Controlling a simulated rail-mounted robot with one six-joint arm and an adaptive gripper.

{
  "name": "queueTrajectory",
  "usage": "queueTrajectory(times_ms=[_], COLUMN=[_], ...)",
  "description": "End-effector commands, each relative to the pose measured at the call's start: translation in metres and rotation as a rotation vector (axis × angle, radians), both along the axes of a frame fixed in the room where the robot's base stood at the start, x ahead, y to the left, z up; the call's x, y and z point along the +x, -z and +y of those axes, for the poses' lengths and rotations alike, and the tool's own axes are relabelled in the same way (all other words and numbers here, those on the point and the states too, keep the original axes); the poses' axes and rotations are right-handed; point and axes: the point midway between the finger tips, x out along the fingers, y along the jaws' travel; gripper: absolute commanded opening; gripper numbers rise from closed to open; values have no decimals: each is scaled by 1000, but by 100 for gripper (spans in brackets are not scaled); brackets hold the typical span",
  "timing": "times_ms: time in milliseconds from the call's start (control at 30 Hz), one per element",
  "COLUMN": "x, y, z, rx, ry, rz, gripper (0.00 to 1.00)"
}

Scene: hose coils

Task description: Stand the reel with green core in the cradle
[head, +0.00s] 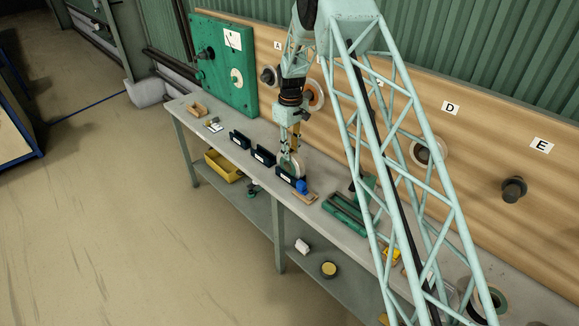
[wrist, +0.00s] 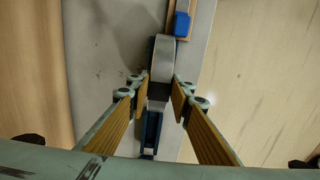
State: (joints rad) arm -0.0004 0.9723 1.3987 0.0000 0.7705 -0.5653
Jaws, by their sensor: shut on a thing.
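My gripper (head: 291,152) points down over the bench and is shut on a pale reel (head: 297,168). In the wrist view the reel (wrist: 163,62) stands upright, edge-on between the two fingers (wrist: 160,98). Its core is mostly hidden by the gripper, so I cannot tell its colour. The reel is at a dark blue cradle (head: 284,177), the nearest of the row. The cradle (wrist: 151,130) shows below and beside the reel in the wrist view. Whether the reel rests fully on its bottom is hidden.
Two more dark blue holders (head: 263,157) (head: 239,140) stand left along the bench. A blue item on a wooden block (head: 304,198) sits close by, with a green tray (head: 347,216) beyond. A pegboard (head: 470,150) with reels rises behind. My arm's lattice hides part of the bench.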

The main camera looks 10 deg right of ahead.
Motion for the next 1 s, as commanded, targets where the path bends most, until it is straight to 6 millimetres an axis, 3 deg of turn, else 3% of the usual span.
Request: queueTrajectory(times_ms=[1000], x=[1], y=[-9], z=[0], rx=[-1], ry=[0], rz=[-3], gripper=[0])
